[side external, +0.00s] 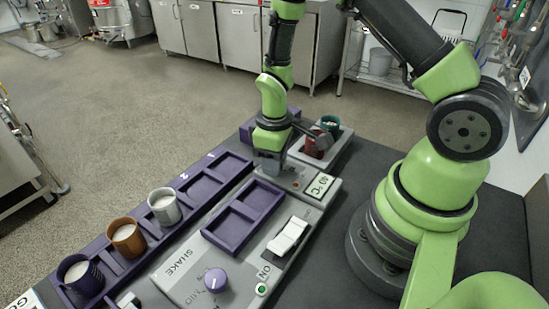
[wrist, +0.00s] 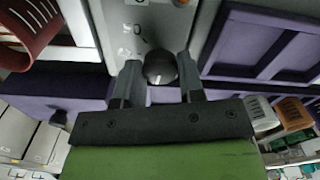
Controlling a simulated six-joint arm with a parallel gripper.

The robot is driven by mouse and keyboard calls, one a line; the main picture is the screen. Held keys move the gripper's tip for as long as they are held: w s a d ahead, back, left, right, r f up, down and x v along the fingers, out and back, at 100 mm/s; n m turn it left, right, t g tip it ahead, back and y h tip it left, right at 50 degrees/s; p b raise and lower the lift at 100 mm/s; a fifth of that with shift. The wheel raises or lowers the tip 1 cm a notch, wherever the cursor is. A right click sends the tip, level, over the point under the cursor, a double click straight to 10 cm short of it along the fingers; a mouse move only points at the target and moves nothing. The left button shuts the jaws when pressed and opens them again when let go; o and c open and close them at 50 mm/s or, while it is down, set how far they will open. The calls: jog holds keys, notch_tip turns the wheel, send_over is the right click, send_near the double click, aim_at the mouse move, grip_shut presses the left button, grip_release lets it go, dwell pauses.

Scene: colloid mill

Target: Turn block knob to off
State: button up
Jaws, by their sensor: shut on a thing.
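The block knob (wrist: 160,68) is a dark round knob with a white pointer mark, on a grey panel printed with a number that looks like 50. The mark sits on the side toward my wrist. My gripper (wrist: 158,74) is shut on this knob, with one finger on each side. The knob is hidden there behind my gripper.
A purple tray (side external: 243,215), a white rocker switch (side external: 288,236) and a purple knob (side external: 215,281) are nearer. A purple rack (side external: 188,205) with several cups runs along the left.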

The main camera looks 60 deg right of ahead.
jog(key=shift+n, duration=0.6)
jog(key=shift+s, duration=0.1)
jog(key=o, duration=0.9)
notch_tip(320, 180, up, 10)
jog(key=shift+f, duration=0.1)
